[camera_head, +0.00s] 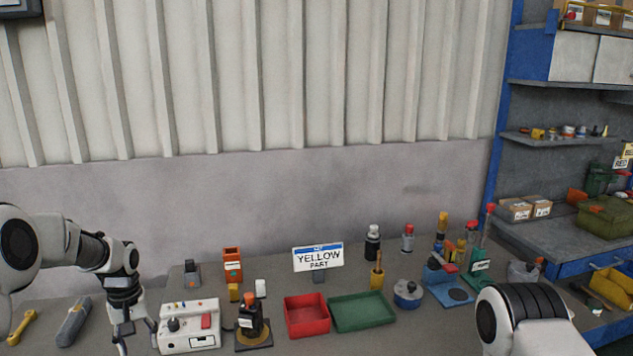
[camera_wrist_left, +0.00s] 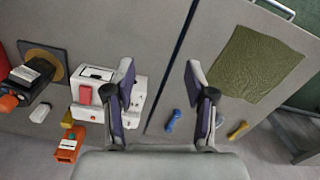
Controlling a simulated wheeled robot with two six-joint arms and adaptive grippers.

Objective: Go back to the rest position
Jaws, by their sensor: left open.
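My left gripper (camera_head: 137,342) hangs down over the workbench at the left of the head view, beside the white control box (camera_head: 188,328). In the left wrist view its two fingers (camera_wrist_left: 160,84) are spread apart with nothing between them. The white control box (camera_wrist_left: 108,92) with a red button lies close beside one finger there; I cannot tell whether they touch. Of my right arm (camera_head: 525,315), only the upper links show at the lower right of the head view; its gripper is out of view.
A red tray (camera_head: 306,316) and a green tray (camera_head: 362,312) stand mid-bench before a "YELLOW PART" sign (camera_head: 318,258). A black device (camera_head: 251,323) stands right of the control box. A yellow wrench (camera_head: 21,324) lies far left. Shelving (camera_head: 560,100) stands at the right.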

